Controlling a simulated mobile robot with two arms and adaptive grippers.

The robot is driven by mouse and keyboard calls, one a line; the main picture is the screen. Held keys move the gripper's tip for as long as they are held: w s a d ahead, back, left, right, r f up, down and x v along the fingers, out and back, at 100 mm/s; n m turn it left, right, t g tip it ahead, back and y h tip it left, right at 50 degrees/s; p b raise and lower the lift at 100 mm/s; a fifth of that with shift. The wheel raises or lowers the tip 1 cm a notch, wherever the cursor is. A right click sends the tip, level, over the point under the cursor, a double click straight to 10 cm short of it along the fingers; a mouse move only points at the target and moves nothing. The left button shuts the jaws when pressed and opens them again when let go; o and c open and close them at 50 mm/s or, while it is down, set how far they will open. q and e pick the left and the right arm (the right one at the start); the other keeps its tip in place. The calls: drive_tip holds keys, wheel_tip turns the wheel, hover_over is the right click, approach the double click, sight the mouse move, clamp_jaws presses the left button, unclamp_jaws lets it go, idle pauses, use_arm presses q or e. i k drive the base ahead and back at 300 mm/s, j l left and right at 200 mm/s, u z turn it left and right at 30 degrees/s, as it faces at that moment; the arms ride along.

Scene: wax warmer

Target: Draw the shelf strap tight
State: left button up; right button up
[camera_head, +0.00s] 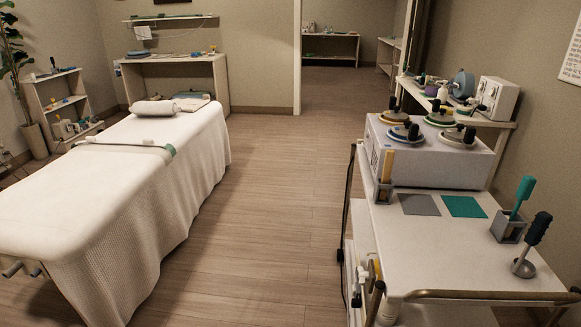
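I cannot make out a shelf strap for certain. A dark, narrow band (346,205) runs down the left side of the white cart (420,265); I cannot tell whether it is a strap or part of the frame. Small white and yellow parts (368,272) show at the cart's lower left side, too small to tell. Neither of my grippers shows.
A warmer box (428,160) with several lidded pots stands on the cart. A grey mat (419,205), a green mat (464,207), a holder with a green tool (508,227) and a dark-handled ladle (525,266) are nearer. The floor (265,220) between bed and cart is clear.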

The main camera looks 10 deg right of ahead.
sight(356, 303)
drive_tip(key=i+j+z, duration=0.1)
drive_tip(key=z, duration=0.35)
drive_tip(key=j+z, duration=0.25)
drive_tip(key=z, duration=0.25)
